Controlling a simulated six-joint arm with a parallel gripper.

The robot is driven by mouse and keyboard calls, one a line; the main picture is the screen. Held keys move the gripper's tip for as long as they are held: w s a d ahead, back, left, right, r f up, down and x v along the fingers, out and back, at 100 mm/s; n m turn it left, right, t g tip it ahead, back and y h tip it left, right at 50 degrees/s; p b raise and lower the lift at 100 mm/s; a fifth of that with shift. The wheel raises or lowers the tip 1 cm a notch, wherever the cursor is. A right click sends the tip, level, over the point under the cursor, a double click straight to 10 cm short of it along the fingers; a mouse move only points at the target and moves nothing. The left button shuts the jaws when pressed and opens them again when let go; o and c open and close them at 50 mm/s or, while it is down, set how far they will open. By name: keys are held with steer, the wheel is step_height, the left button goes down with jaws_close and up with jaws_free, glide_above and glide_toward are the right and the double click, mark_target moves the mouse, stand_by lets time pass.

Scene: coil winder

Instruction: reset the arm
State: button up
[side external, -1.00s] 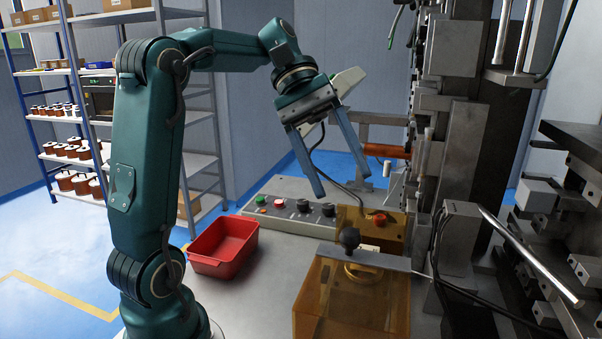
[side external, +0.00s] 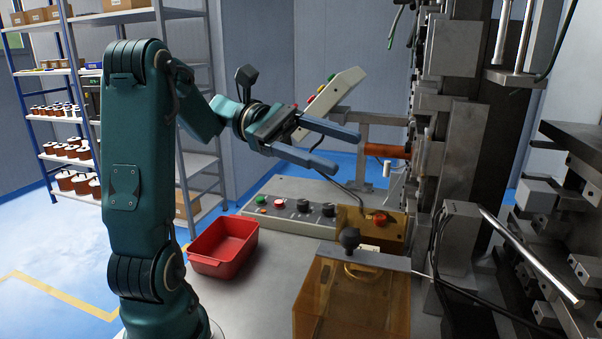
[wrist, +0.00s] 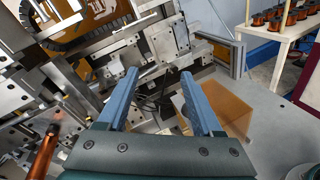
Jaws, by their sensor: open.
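My gripper (side external: 347,150) is open, with nothing between its two blue-grey fingers in the side view. It hangs in the air above the control panel, and its fingers point right toward the winding machine. In the wrist view my gripper (wrist: 160,73) also shows open and empty, with the machine's metal blocks beyond the fingertips. My arm stands at the left, its upper link nearly upright and its wrist held level.
The coil winder (side external: 455,170) fills the right side. A copper-coloured coil (side external: 386,151) sits on it near the fingertips. A tilted button box (side external: 328,100) stands behind my gripper. A red bin (side external: 224,246), a control panel (side external: 292,207) and an amber cover (side external: 350,300) are below.

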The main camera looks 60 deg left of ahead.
mark_target(347, 230)
steer(key=d+f+m+g+y, duration=0.1)
steer(key=f+m+g+y, duration=0.1)
steer(key=f+m+y, duration=0.1)
steer(key=d+f+m+g+y, duration=0.1)
steer(key=d+f+m+y, duration=0.1)
steer(key=f+m+y, duration=0.1)
steer(key=d+f+m+g+y, duration=0.2)
steer(key=f+m+y, duration=0.1)
steer(key=m+y, duration=0.2)
steer(key=shift+s+f+m+g+y, duration=0.1)
steer(key=shift+f+m+g+y, duration=0.2)
steer(key=shift+m, duration=0.1)
steer(key=shift+s+a+r, duration=0.1)
steer(key=shift+a+r, duration=0.05)
steer(key=shift+r, duration=0.5)
stand_by(1.2)
